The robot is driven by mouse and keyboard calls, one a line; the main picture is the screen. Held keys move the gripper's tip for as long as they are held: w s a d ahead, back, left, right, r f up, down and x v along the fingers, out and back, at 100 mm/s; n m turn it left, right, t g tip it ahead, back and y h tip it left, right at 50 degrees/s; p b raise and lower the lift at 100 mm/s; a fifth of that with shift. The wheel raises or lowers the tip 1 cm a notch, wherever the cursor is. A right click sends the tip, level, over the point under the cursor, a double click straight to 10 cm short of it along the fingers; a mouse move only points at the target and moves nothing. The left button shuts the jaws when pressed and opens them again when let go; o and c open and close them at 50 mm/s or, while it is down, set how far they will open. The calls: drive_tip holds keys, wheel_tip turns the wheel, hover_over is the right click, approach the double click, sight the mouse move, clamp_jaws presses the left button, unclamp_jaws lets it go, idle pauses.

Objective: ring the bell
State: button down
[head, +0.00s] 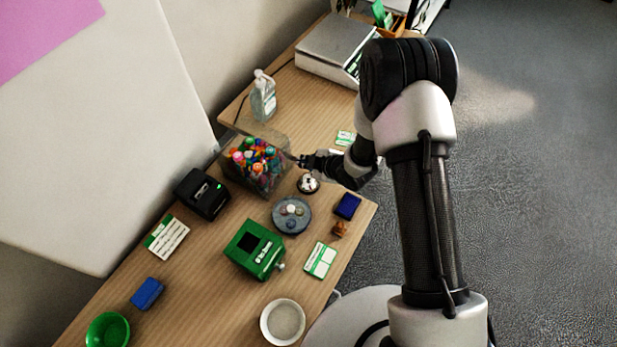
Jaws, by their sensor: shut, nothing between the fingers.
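A small silver call bell (308,183) with a dark base stands on the wooden table, right of the clear box of markers. My gripper (297,158) is shut and empty. It reaches in from the right, with its fingertips just above and behind the bell in the picture, near the right side of the marker box. I cannot tell the exact height of the fingertips over the bell. No contact between them shows.
The clear marker box (258,165) is close to my fingertips. A grey round dish (292,215), a blue block (347,206) and a green device (254,250) stand nearer. A pump bottle (263,96) and a white scale (335,48) stand farther back.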

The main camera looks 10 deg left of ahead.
sight(307, 178)
drive_tip(key=shift+f+b, duration=1.55)
drive_tip(key=shift+f, duration=0.7)
drive_tip(key=shift+f, duration=0.1)
drive_tip(key=shift+f+b, duration=0.35)
drive_tip(key=shift+b, duration=0.15)
drive_tip(key=shift+f+b, duration=0.5)
idle(0.3)
drive_tip(key=shift+r+p, duration=0.5)
drive_tip(key=shift+r, duration=0.5)
wheel_tip(307, 178, up, 5)
drive_tip(key=p, duration=0.3)
